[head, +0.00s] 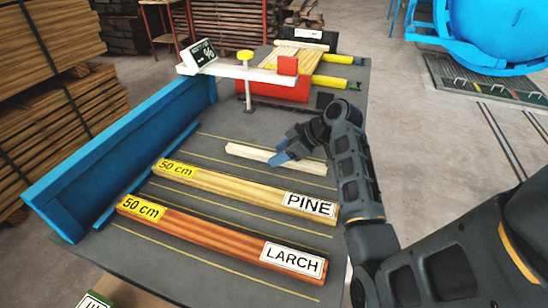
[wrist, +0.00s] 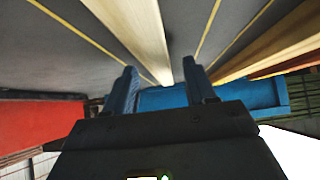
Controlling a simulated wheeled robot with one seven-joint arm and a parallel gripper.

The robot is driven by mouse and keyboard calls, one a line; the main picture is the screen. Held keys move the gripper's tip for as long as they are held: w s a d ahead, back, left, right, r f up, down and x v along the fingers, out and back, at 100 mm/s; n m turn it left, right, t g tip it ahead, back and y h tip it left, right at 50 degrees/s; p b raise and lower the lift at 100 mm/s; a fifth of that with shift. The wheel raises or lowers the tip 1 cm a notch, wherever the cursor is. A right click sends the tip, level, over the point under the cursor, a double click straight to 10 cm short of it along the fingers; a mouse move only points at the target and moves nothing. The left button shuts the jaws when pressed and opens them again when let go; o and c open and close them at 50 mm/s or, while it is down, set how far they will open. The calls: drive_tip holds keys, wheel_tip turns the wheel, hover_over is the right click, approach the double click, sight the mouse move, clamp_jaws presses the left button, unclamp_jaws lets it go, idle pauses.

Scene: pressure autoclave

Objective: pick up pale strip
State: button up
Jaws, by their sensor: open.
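The pale strip (head: 252,154) is a plain light wooden bar lying on the dark grey bench top, behind the longer board marked PINE. My gripper (head: 281,158) is over the right part of the strip in the head view, and its blue fingers hide a little of it. In the wrist view the strip (wrist: 134,34) runs down the middle toward the gap between the two fingers. There my gripper (wrist: 163,88) is open, with one finger on each side of the strip's line. I cannot tell whether the fingers touch the strip.
The PINE board (head: 240,190) and the reddish LARCH board (head: 215,238) lie nearer on the bench. A blue fence (head: 130,150) bounds the left side. Behind the strip stand a moisture sign (head: 198,53), a white beam (head: 240,73) and a red block (head: 272,89).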

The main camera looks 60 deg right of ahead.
drive_tip(key=shift+w+a+f, duration=0.1)
drive_tip(key=shift+w+f, duration=0.3)
drive_tip(key=shift+f, duration=0.05)
drive_tip(key=shift+c, duration=0.4)
clamp_jaws()
